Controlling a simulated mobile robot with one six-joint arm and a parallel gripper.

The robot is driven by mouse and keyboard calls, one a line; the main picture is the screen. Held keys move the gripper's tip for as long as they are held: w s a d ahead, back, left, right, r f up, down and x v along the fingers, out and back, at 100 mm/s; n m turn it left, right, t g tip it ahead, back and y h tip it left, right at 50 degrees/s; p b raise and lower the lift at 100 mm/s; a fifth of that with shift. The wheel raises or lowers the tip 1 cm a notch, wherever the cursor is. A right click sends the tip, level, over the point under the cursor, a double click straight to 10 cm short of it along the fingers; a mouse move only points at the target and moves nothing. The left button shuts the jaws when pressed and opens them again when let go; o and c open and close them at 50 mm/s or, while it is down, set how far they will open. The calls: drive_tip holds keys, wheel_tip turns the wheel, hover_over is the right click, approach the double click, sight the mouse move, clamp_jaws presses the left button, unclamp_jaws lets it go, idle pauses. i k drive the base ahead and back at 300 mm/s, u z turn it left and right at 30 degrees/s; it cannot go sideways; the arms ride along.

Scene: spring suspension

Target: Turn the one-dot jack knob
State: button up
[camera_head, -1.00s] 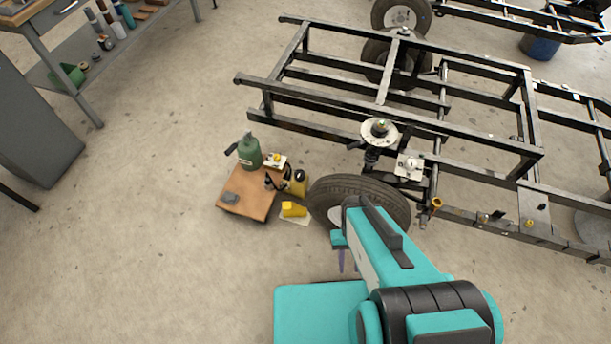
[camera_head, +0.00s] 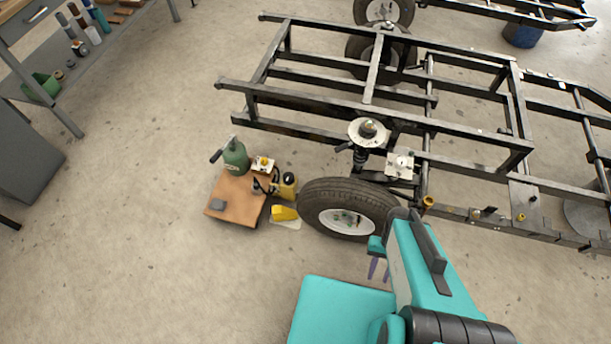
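A small yellow knob (camera_head: 263,161) sits on a white plate beside the green bottle jack, left of the wheel. Another small pale knob stands on a white plate (camera_head: 400,165) at the frame rail. Dots are too small to make out, so I cannot tell which is the one-dot jack knob. My gripper (camera_head: 379,269) hangs below my teal arm, at the lower right of the tyre. Its two purple fingers are apart with nothing between them. It is away from both knobs and touches neither.
A black steel frame (camera_head: 330,107) with a tyre (camera_head: 352,192) fills the upper right. A workbench is upper left. The floor at lower left is clear.

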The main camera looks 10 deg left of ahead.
sight(288, 177)
drive_tip(key=z, duration=0.45)
drive_tip(key=k, duration=1.45)
drive_tip(key=u, duration=1.05)
drive_tip(key=i, duration=0.95)
drive_tip(key=z, duration=0.1)
